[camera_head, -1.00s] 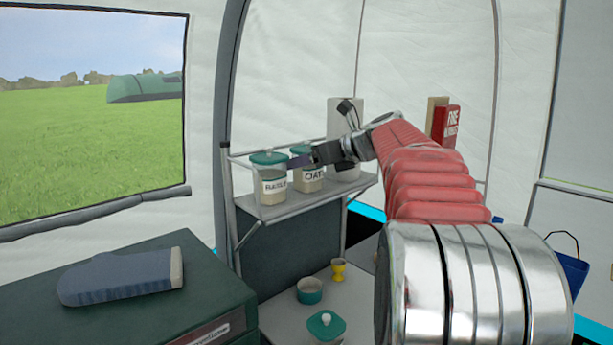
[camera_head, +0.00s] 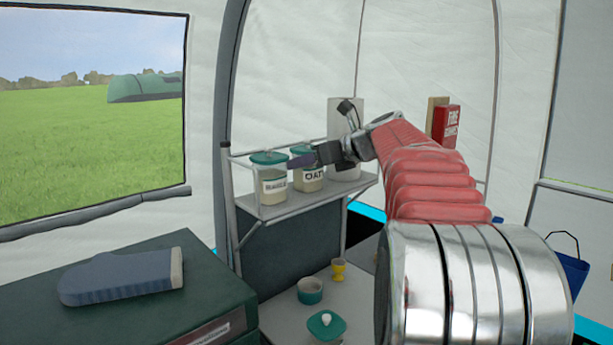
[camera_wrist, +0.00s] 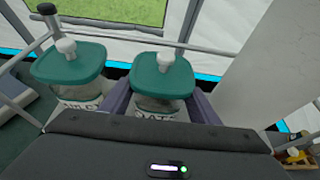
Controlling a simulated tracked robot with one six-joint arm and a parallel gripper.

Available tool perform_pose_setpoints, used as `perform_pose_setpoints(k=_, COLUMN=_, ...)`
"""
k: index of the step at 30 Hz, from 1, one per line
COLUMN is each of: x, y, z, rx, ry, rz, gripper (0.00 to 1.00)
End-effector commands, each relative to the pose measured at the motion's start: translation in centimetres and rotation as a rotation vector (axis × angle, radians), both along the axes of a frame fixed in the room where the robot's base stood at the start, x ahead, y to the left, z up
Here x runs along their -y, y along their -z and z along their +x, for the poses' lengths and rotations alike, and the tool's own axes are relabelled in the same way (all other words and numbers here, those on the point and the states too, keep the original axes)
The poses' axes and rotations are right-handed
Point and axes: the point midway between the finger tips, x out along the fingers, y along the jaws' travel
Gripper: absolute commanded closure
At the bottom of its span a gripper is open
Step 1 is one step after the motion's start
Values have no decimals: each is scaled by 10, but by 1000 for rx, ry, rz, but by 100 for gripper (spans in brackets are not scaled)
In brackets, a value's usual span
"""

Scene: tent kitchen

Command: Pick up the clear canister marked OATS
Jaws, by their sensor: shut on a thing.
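The clear OATS canister (camera_head: 308,180) has a teal lid and stands on the wire-railed shelf (camera_head: 300,203). My gripper (camera_head: 302,160) is shut on it near the top, just under the lid. In the wrist view the teal lid with a white knob (camera_wrist: 163,78) sits between my two dark fingers, one on each side. Part of the OATS label shows below the lid. A second clear canister (camera_head: 270,186) with a teal lid and its own label stands close to its left; it also shows in the wrist view (camera_wrist: 70,75).
A white paper roll (camera_head: 343,120) stands right of the OATS canister on the shelf. Below are a teal bowl (camera_head: 310,291), a yellow egg cup (camera_head: 338,268) and a teal-lidded container (camera_head: 326,326). A rail runs along the shelf's back.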

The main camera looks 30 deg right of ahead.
Motion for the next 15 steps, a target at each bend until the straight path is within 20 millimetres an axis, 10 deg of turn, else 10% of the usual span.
perform_pose_setpoints(k=15, x=0, y=-19, z=0, rx=5, ry=-1, rz=-3, gripper=80)
